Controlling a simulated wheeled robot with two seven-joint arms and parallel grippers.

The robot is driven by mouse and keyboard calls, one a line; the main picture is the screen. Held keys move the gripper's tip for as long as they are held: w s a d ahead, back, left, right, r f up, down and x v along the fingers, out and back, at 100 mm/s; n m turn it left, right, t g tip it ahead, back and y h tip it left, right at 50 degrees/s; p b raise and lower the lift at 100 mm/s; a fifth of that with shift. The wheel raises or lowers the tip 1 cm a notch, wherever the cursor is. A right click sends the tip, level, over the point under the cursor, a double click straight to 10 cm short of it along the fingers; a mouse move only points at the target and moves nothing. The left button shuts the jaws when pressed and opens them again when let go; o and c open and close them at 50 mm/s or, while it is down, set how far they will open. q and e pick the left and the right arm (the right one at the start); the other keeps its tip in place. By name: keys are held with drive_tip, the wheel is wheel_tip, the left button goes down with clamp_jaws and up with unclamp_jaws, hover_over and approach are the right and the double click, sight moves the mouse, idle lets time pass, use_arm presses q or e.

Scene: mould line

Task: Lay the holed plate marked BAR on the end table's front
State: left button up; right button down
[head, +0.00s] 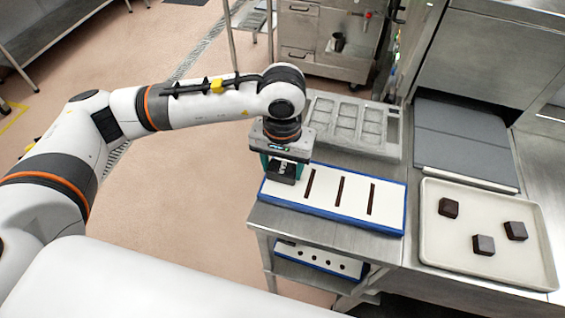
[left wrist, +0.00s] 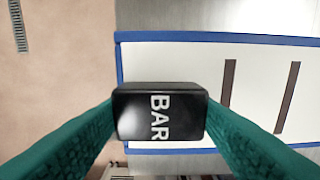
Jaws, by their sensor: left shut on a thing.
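The holed plate (head: 356,205) is white with a blue edge and dark slots. It is over the front part of the grey metal end table (head: 325,238); I cannot tell whether it touches the top. It also shows in the left wrist view (left wrist: 180,62). At its left end is a black grip block (left wrist: 135,112) with BAR in white letters. My left gripper (head: 285,172) is shut on this block, with one teal finger on each side of it in the left wrist view. My right gripper is not in view.
A grey moulded tray (head: 392,135) lies behind the plate. A pale tray (head: 452,258) with 3 dark brown blocks stands at the right. A second white plate, with round holes (head: 290,250), lies on the shelf below. Open floor is at the left.

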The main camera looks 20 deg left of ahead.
use_arm(q)
drive_tip(key=shift+f, duration=0.1)
drive_tip(key=o, duration=1.4)
drive_tip(key=shift+c, duration=0.2)
